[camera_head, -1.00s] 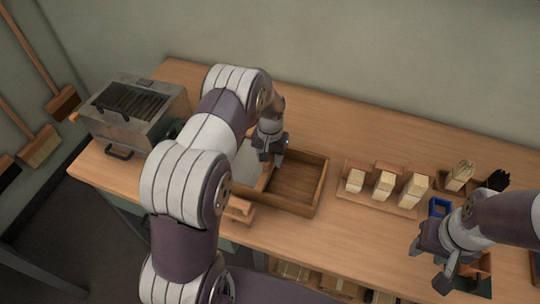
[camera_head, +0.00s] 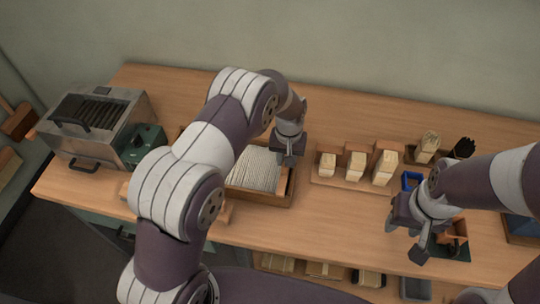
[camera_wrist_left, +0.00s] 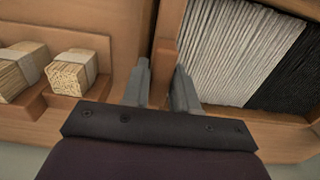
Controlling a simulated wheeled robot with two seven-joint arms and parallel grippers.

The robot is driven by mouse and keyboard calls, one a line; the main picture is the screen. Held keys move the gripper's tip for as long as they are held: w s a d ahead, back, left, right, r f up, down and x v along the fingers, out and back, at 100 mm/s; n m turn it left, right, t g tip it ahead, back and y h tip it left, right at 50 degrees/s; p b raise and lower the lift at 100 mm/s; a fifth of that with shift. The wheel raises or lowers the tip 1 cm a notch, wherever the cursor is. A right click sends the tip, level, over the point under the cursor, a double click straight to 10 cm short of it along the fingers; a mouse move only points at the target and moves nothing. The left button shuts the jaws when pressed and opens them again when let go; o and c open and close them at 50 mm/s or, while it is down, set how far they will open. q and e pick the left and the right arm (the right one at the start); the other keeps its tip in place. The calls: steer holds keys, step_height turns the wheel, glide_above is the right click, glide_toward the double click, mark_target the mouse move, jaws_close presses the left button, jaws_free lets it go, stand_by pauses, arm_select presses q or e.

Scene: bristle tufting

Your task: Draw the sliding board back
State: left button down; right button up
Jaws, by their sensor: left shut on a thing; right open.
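The sliding board (camera_wrist_left: 165,58) is a thin upright wooden strip across a shallow wooden tray (camera_head: 262,202). My left gripper (camera_head: 288,158) is shut on the board's upper edge, with one finger on each side in the left wrist view (camera_wrist_left: 164,88). The board stands near the tray's right end in the head view. White strands (camera_head: 257,170) lie in the tray on one side of it, with a black band (camera_wrist_left: 287,75) beside them. My left arm hides the tray's left part. My right gripper (camera_head: 406,238) is open and empty over the right of the bench.
Tied bristle bundles (camera_head: 356,162) stand in a wooden rack right of the tray. A metal box (camera_head: 95,125) sits at the left. The bench's back strip is clear.

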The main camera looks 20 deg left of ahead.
arm_select(q)
steer(key=shift+d, duration=0.1)
steer(key=c, duration=1.2)
jaws_free()
steer(key=shift+r, duration=0.1)
steer(key=shift+c, duration=0.2)
steer(key=shift+o, duration=1.4)
steer(key=shift+d, duration=0.25)
steer(key=shift+r, duration=0.35)
step_height(320, 180, up, 12)
steer(key=b, duration=0.1)
